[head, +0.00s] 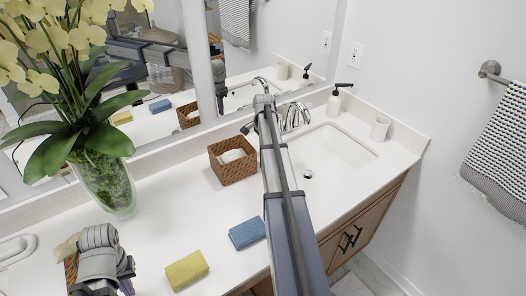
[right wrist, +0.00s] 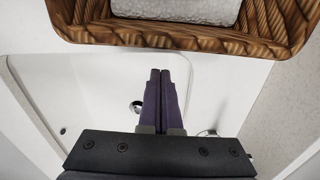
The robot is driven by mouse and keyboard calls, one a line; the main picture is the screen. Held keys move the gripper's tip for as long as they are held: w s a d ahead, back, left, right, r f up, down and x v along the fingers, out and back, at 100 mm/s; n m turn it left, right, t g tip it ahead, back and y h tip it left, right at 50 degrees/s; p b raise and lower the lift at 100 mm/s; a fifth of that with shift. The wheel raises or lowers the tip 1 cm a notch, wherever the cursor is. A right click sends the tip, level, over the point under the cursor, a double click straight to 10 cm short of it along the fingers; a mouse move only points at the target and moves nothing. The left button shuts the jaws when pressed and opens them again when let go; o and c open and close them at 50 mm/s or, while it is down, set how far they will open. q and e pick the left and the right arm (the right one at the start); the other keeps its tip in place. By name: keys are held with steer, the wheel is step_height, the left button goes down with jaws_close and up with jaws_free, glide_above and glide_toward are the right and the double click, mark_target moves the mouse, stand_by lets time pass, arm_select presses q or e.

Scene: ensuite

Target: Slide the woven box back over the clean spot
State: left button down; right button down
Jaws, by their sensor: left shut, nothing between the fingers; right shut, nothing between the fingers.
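The woven box (head: 233,162), brown with white contents, stands on the white counter left of the sink. It also shows close up at the top of the right wrist view (right wrist: 90,27). My right arm reaches across the counter beside the box's right side. My right gripper (right wrist: 161,80) is shut and empty, its tips pointing toward the box with a small gap in the picture; contact cannot be told. My left gripper (head: 103,284) is low at the front left, away from the box, shut; its fingertips are barely visible. I cannot make out a distinct clean spot.
A glass vase (head: 108,185) with flowers stands at left. The sink (head: 330,150), faucet (head: 294,115), soap dispenser (head: 334,104) and cup (head: 380,128) are at right.

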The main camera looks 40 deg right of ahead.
arm_select(q)
steer(key=shift+f, duration=0.4)
arm_select(e)
steer(key=a, duration=0.4)
steer(key=shift+w+f, duration=0.35)
steer(key=w+a, duration=0.1)
steer(key=a, duration=0.5)
steer(key=w+a, duration=0.1)
steer(key=a, duration=0.5)
steer(key=w+a, duration=0.1)
steer(key=a, duration=0.6)
steer(key=shift+w, duration=0.35)
steer(key=shift+d, duration=0.15)
